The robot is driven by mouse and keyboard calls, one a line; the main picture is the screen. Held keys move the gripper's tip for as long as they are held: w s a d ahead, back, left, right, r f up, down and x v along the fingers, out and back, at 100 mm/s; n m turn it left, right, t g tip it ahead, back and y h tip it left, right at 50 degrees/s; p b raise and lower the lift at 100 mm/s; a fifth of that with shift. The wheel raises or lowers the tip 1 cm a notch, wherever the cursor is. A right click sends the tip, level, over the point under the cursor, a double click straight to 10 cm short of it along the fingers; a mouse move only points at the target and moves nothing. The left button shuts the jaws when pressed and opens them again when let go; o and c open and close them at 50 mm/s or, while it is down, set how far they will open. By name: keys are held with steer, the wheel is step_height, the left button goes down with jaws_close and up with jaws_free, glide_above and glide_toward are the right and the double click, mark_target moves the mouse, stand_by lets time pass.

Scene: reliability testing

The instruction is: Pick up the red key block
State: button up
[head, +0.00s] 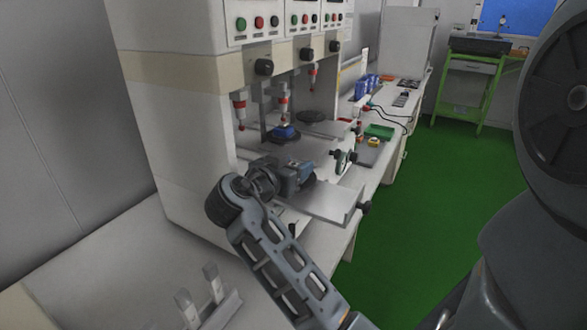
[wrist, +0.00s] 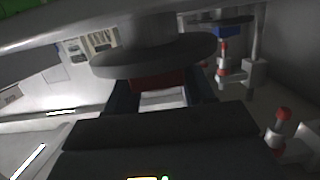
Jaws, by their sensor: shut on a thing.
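The red key block (wrist: 157,78) shows in the wrist view as a dark red band between my two fingers. My gripper (wrist: 163,90) is shut on it. A grey round disc (wrist: 155,55) lies just beyond and partly over the block in that view, so much of the block is hidden. I cannot tell whether the block touches the disc. In the head view my gripper (head: 306,174) reaches into the test machine, above its metal plate. The block cannot be made out there.
The test machine (head: 180,130) has red-tipped plungers (head: 239,108) hanging above its work area. A blue piece (head: 285,131) sits under one plunger. A flat metal plate (head: 325,202) juts out at the front. A bench with a green tray (head: 379,131) runs behind.

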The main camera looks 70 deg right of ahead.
mark_target(293, 164)
steer(key=shift+r, duration=0.6)
step_height(293, 164, up, 3)
steer(key=shift+f, duration=0.1)
steer(key=s+d+r+b, duration=0.1)
steer(key=s+d+r, duration=0.1)
steer(key=d+r, duration=0.4)
steer(key=d, duration=0.5)
steer(key=shift+d+r+b, duration=0.3)
steer(key=shift+r+b, duration=0.05)
steer(key=shift+r, duration=0.05)
steer(key=shift+s, duration=0.15)
